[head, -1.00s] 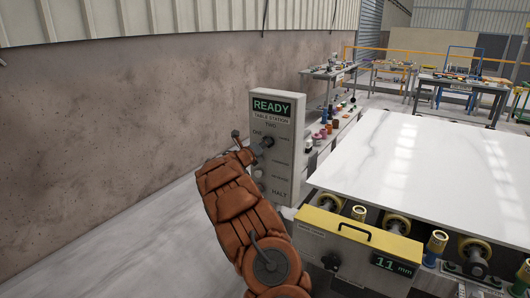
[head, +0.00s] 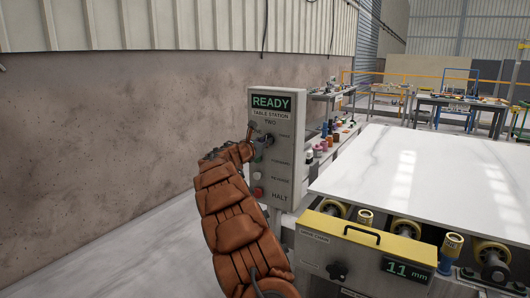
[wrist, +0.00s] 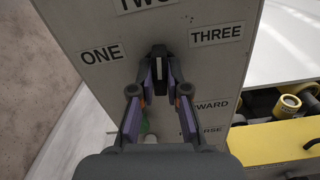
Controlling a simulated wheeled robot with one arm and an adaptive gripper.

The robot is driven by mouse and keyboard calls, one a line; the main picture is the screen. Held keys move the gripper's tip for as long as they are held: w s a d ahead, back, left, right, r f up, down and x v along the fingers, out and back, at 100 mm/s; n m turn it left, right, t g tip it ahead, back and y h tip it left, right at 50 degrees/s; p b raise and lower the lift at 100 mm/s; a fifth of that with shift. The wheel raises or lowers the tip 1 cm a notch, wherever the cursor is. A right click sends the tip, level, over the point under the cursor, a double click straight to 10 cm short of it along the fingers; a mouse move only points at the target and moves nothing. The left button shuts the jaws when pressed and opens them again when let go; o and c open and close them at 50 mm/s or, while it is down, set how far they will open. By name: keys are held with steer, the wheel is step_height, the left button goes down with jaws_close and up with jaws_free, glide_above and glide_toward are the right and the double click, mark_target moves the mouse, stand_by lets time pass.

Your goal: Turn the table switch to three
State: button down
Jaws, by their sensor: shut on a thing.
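The table switch is a black knob (wrist: 159,55) on the grey face of the control panel (wrist: 100,28). In the wrist view, my gripper (wrist: 160,68) has a finger on each side of the knob and is shut on it. The label ONE (wrist: 101,53) is to the knob's left, THREE (wrist: 216,34) to its upper right, and TWO, cut off by the frame, above. The knob stands about upright, its top towards TWO. In the head view, my gripper (head: 261,139) is at the upper part of the panel (head: 294,165), under a READY display (head: 271,102); my arm partly hides it.
A red button (head: 257,192) sits low on the panel near HALT. Right of the panel are a white slab (head: 430,180) on rollers and a yellow-topped unit (head: 360,231) reading 11 mm. A brown wall (head: 110,150) stands behind left.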

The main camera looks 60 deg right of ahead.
steer(key=m+b, duration=1)
steer(key=shift+s+f, duration=0.2)
steer(key=shift+r+m+b, duration=0.1)
steer(key=shift+m+b, duration=0.2)
steer(key=shift+b, duration=0.05)
steer(key=c, duration=1.2)
jaws_free()
steer(key=shift+o, duration=0.2)
